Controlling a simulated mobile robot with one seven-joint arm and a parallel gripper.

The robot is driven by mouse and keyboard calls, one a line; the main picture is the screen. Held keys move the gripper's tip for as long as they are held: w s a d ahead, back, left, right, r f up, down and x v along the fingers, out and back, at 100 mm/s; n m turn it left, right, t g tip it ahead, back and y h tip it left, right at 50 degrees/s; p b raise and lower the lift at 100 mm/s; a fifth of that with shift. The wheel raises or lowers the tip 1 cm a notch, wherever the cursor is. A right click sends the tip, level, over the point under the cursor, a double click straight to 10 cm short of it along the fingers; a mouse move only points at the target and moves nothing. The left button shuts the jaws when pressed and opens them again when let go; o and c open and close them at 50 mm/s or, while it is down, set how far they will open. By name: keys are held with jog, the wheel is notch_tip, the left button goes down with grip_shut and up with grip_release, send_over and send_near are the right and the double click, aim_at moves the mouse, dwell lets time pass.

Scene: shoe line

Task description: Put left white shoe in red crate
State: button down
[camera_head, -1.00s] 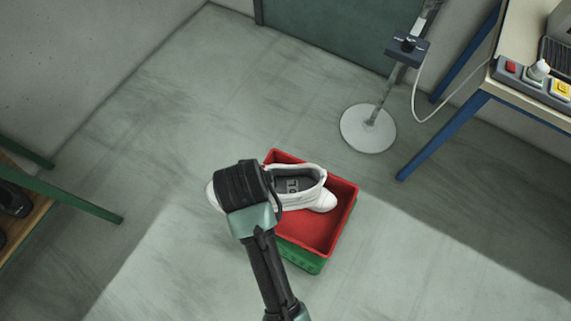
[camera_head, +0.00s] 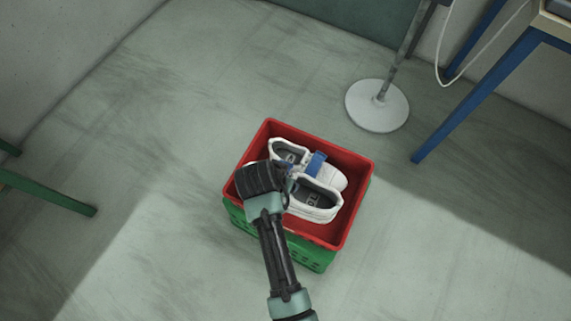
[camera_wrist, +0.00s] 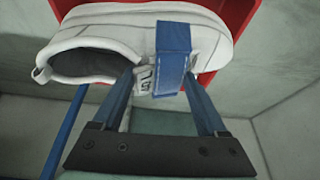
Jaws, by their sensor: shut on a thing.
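My gripper (camera_head: 283,180) is shut on a white shoe (camera_head: 315,208). The shoe's heel and open top face right; its toe is mostly hidden behind my gripper. In the wrist view, the held shoe (camera_wrist: 110,38) shows a blue strap (camera_wrist: 173,60) and small label by the fingertips (camera_wrist: 160,78). The red crate (camera_head: 358,205) lies beneath it. A second white shoe (camera_head: 333,180) with a blue strap lies in the crate beyond it, toe to the right. The held shoe is within the crate's outline; whether it touches the bottom is unclear.
The red crate sits on a green crate (camera_head: 310,255) on the grey floor. A stand with a round pale base (camera_head: 377,108) is behind to the right, near a blue table leg (camera_head: 470,100). A green frame leg (camera_head: 50,192) is at left. Floor around the crates is clear.

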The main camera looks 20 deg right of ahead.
jog(key=shift+m, duration=0.5)
jog(key=f+b, duration=0.1)
jog(key=f, duration=0.1)
jog(key=d+f+b, duration=0.1)
jog(key=f, duration=0.2)
jog(key=shift+f+b, duration=0.15)
jog(key=shift+b, duration=0.15)
notch_tip(320, 180, down, 3)
jog(key=b, duration=0.3)
jog(key=shift+f+b, duration=0.1)
jog(key=shift+b, duration=0.3)
jog(key=shift+f+b, duration=1.7)
jog(key=shift+f, duration=1.2)
grip_release()
jog(key=shift+s, duration=0.1)
jog(key=p+v, duration=0.6)
jog(key=v, duration=0.7)
jog(key=shift+w+a, duration=0.15)
jog(key=shift+w, duration=0.05)
